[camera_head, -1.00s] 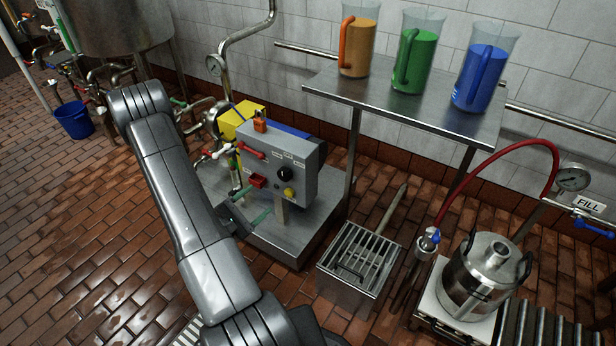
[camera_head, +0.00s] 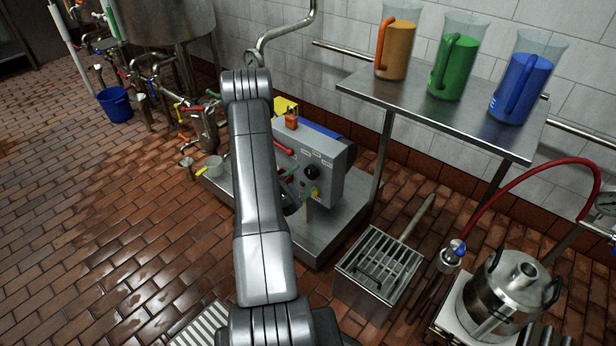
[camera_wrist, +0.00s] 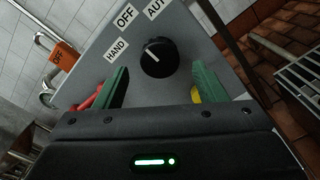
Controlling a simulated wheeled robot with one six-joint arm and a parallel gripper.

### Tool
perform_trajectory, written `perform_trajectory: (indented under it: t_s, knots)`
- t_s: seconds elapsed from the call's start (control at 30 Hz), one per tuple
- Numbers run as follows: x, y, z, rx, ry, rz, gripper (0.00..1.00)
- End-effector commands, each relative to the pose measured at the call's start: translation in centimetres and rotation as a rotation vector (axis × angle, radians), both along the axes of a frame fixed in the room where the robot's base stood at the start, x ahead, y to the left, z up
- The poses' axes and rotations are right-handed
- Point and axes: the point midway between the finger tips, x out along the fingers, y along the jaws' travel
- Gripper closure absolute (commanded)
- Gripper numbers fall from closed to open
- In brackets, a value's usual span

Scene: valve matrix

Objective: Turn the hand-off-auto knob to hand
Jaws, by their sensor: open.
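The black hand-off-auto knob (camera_head: 311,172) is on the front of a grey control box (camera_head: 335,180). In the wrist view the knob (camera_wrist: 158,62) has a white mark pointing up-left, roughly at the OFF label (camera_wrist: 125,16). The HAND label (camera_wrist: 116,50) is left of the knob and the AUTO label (camera_wrist: 158,8) is above it, partly cut off. My gripper (camera_wrist: 160,67) is open, its green fingers on either side of the knob with gaps to it. In the head view my gripper (camera_head: 300,182) is close to the box front, partly hidden by my arm.
A yellow button (camera_wrist: 195,94) shows behind the right finger, and something red is behind the left finger.

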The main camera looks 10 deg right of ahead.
Motion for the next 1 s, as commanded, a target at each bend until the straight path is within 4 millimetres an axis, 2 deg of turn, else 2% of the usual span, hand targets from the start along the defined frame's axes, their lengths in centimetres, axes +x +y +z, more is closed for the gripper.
perform_trajectory:
  t_s: [0.2,0.6,0.63,0.83,0.87,1.0]
  knots:
    - [1.7,-2.3,0.0,0.0,-0.002,-0.002,0.36]
    - [2.2,-2.8,0.0,-0.001,0.0,0.001,0.36]
    - [2.2,-2.8,0.0,-0.002,0.0,0.0,0.38]
    - [2.2,-2.8,0.0,-0.001,0.0,0.001,0.77]
    - [2.2,-2.8,0.0,-0.001,0.0,0.001,0.8]
    - [2.2,-2.8,0.0,-0.002,0.003,0.0,0.8]
